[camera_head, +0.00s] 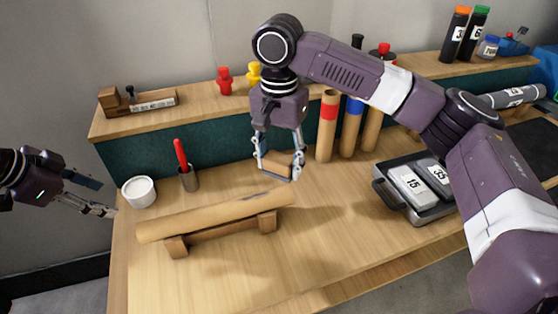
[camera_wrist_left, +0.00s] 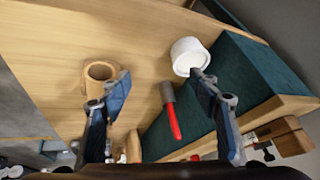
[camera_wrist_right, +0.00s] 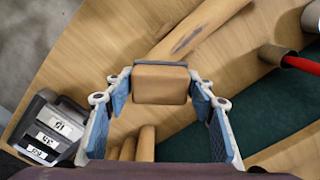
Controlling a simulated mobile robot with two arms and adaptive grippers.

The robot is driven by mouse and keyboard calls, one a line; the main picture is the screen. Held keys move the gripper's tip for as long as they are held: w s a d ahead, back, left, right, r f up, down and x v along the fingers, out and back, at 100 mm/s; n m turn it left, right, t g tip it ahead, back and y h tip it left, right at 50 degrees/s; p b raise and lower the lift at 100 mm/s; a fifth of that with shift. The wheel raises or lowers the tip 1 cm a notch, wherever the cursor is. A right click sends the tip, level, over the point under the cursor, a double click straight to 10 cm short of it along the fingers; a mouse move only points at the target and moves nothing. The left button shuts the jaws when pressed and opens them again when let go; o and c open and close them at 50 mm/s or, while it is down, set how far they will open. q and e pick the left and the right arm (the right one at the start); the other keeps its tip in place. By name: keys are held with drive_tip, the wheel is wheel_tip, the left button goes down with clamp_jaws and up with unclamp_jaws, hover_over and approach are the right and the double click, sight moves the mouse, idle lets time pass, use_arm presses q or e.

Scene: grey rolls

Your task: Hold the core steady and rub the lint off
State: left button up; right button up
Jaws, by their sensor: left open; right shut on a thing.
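The core (camera_head: 200,218), a tan cardboard tube, lies across a low wooden cradle (camera_head: 225,233) on the bench. A dark grey smear (camera_wrist_right: 185,42) marks its surface in the right wrist view. Its hollow end (camera_wrist_left: 101,72) faces my left gripper in the left wrist view. My right gripper (camera_head: 278,172) is shut on a tan block (camera_wrist_right: 160,85) with a dark edge and holds it just behind the core's right end. Whether the block touches the bench cannot be told. My left gripper (camera_head: 106,198) is open and empty, off the bench's left edge, apart from the core.
A white cup (camera_head: 139,192) and a holder with a red-handled tool (camera_head: 183,160) stand behind the core's left end. Upright tubes with coloured bands (camera_head: 327,125) stand behind my right gripper. A tray with numbered weights (camera_head: 415,190) sits to the right. The bench front is clear.

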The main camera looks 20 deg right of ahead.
sight(137, 227)
use_arm(q)
drive_tip(key=s+d+r+m+g, duration=0.25)
drive_tip(key=s+r+m, duration=0.2)
drive_tip(key=s, duration=0.35)
drive_tip(key=x, duration=1.1)
drive_tip(key=shift+s+d+f, duration=0.1)
drive_tip(key=shift+d+f, duration=0.05)
drive_tip(key=shift+f, duration=0.1)
drive_tip(key=c, duration=1.3)
drive_tip(key=shift+c, duration=0.2)
